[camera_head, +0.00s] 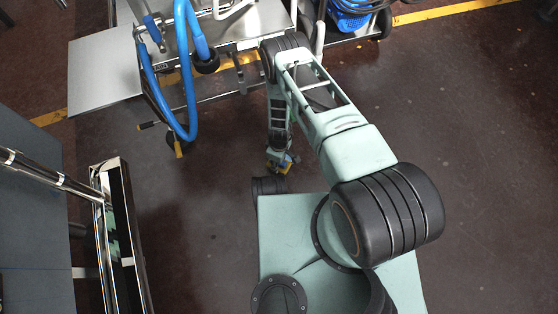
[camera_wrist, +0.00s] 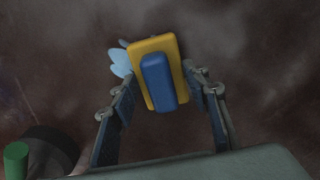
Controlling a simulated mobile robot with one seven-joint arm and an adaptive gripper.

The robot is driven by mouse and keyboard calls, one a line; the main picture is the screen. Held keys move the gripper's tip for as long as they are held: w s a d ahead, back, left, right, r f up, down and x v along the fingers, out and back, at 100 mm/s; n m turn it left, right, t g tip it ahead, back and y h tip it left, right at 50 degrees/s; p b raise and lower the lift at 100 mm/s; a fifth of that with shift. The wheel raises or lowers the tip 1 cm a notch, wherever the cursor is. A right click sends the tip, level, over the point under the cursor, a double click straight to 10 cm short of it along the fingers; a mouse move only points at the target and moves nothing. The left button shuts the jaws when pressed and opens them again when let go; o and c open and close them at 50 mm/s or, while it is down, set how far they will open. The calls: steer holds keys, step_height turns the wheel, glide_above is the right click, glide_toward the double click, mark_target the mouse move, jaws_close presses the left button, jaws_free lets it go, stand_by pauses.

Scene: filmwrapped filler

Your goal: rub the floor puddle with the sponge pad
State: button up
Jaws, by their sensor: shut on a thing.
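The sponge pad (camera_wrist: 139,48) is a yellow block with a blue grip on top. My gripper (camera_wrist: 160,80) is shut on it, with one finger on each side. In the head view the pad (camera_head: 284,167) shows small at the end of my arm, low over the floor just beyond my base. A pale blue, lobed patch, which looks like the floor puddle (camera_wrist: 119,63), shows at the left of the pad in the wrist view. The pad seems to cover part of it. I cannot tell whether the pad touches the floor.
A steel cart (camera_head: 105,75) with a looped blue hose (camera_head: 188,70) stands at the upper left. A shiny metal frame (camera_head: 120,235) and a grey cabinet (camera_head: 30,220) are at the left. A blue basket (camera_head: 352,12) is at the top. The dark floor at the right is clear.

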steer(key=shift+f, duration=0.7)
steer(key=shift+d, duration=0.15)
steer(key=shift+w+d+r, duration=0.1)
steer(key=shift+w+d, duration=0.2)
steer(key=shift+d, duration=0.55)
steer(key=shift+w+d, duration=0.25)
steer(key=shift+d, duration=0.6)
steer(key=shift+w+d, duration=0.3)
steer(key=shift+d, duration=0.65)
steer(key=shift+w+d, duration=0.25)
steer(key=shift+d, duration=0.65)
steer(key=shift+w+a, duration=0.1)
steer(key=shift+w, duration=0.6)
steer(key=shift+s+a+f, duration=0.1)
steer(key=shift+s+a, duration=0.1)
steer(key=shift+a, duration=0.5)
steer(key=shift+s+a+f, duration=0.1)
steer(key=shift+s+a, duration=0.1)
steer(key=shift+a, duration=0.5)
steer(key=shift+s+a, duration=0.2)
steer(key=shift+a, duration=0.5)
